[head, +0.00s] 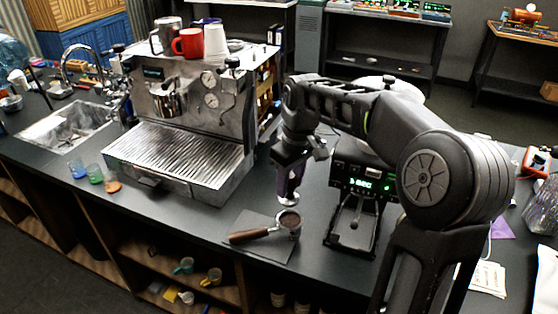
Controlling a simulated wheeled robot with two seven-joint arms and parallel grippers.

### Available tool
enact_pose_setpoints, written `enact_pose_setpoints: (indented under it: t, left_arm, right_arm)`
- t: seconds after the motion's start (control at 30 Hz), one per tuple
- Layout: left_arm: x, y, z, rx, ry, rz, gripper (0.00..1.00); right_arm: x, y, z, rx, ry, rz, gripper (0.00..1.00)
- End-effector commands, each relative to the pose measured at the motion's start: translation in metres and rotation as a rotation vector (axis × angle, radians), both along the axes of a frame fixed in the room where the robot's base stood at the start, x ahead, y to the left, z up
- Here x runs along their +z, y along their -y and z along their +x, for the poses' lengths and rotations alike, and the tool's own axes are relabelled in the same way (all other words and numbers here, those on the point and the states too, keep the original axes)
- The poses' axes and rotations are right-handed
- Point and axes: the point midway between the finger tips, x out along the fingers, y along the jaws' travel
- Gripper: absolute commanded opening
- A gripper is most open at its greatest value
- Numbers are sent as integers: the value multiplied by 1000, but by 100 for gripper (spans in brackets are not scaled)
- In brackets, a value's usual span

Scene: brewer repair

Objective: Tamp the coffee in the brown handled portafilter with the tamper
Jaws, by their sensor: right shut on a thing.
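The brown handled portafilter (251,236) lies on a dark mat (270,249) near the counter's front edge. Its handle points left, and its basket (289,220) at the right end holds brown coffee. My right gripper (288,172) points down above the basket and is shut on the tamper (288,198), which has a purple handle and a shiny metal base. The tamper is upright, just above or at the basket's back rim; I cannot tell whether they touch. My left gripper is not in view.
A grinder with a lit display (358,185) stands just right of the mat. The espresso machine (190,120) is at the left, with cups on top. Small coloured glasses (95,174) stand left of its drip tray. A sink (65,127) is farther left.

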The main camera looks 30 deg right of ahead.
Motion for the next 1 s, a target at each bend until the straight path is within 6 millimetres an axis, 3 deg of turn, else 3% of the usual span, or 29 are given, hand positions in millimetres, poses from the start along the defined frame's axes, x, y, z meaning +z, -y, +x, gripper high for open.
enact_pose_setpoints:
  t: [0.57, 0.8, 1.0]
  left_arm:
    - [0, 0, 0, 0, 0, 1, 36]
    - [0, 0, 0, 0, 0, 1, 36]
    - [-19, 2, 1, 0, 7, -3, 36]
  right_arm:
    - [-3, 2, -1, 5, 0, -1, 0]
    - [-21, 2, -2, 4, -1, 0, 0]
    - [-45, 2, -1, 4, 1, 0, 0]
